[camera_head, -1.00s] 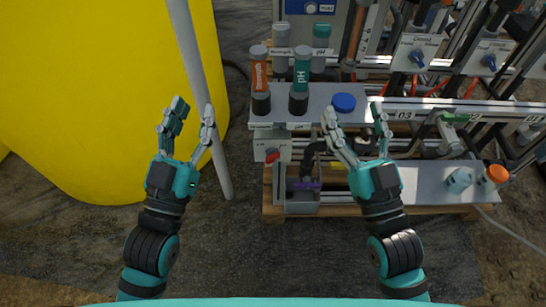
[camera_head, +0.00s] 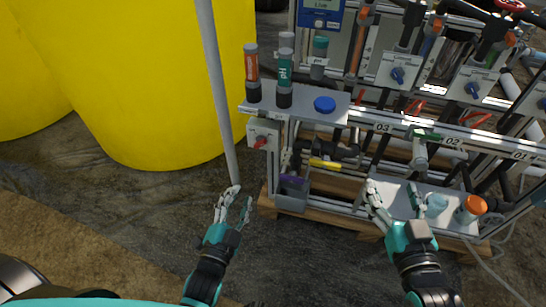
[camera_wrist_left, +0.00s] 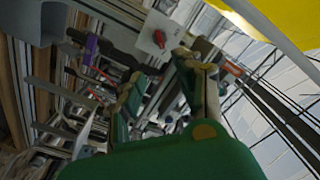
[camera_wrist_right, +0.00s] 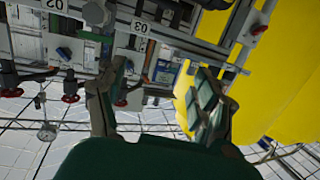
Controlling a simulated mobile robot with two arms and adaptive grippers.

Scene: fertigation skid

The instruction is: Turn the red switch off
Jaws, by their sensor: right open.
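The red switch (camera_head: 260,142) is a small red knob on a light grey box (camera_head: 267,128) at the left end of the skid, below the shelf with the probe holders. It also shows on its pale plate in the left wrist view (camera_wrist_left: 159,38). My left gripper (camera_head: 239,202) is below and slightly left of the switch in the head view, apart from it. Its fingers are spread and empty. My right gripper (camera_head: 392,196) is open and empty in front of the lower right part of the skid. The switch's exact angle is too small to tell.
A grey pole (camera_head: 217,90) stands just left of the switch box, with a large yellow tank (camera_head: 140,80) behind it. Blue knobs (camera_head: 398,75) and a blue cap (camera_head: 325,104) are on the skid. The wooden pallet (camera_head: 287,208) edges the base. Ground in front is clear.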

